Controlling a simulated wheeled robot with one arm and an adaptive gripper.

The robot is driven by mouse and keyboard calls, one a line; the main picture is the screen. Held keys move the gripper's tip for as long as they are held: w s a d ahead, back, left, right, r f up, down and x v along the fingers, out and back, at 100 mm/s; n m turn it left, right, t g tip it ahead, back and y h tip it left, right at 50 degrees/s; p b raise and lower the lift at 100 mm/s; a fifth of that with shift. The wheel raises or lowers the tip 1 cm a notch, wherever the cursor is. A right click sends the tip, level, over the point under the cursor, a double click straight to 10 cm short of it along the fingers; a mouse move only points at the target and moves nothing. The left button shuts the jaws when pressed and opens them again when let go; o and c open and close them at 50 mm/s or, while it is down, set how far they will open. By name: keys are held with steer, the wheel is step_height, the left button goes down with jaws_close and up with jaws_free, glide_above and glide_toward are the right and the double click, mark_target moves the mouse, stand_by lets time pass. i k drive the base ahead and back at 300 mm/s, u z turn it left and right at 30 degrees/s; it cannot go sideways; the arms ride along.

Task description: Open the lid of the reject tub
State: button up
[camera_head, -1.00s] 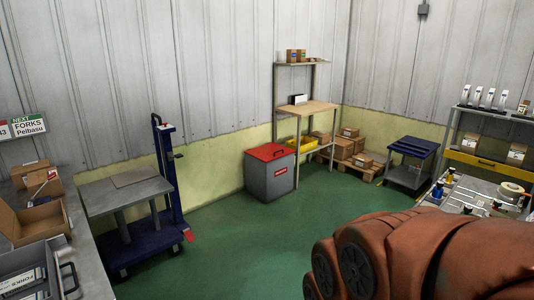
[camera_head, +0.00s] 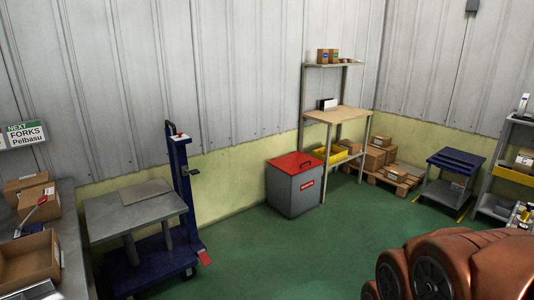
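The reject tub (camera_head: 292,196) is a grey box on the green floor against the back wall. The tub stands well away from me across the floor. Parts of my orange-brown arm fill the lower right corner. My gripper does not show.
A blue lift cart (camera_head: 184,180) with a grey platform stands left of the tub. A wooden-topped workbench (camera_head: 337,115) is just right of it. Pallet boxes (camera_head: 375,158) and a blue-topped trolley (camera_head: 445,185) stand farther right. Green floor before the tub is clear.

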mark_target(293, 164)
steer(key=z, duration=0.25)
steer(key=i, duration=2.35)
steer(key=u, duration=0.35)
steer(key=i, duration=2.35)
steer(key=u, duration=0.45)
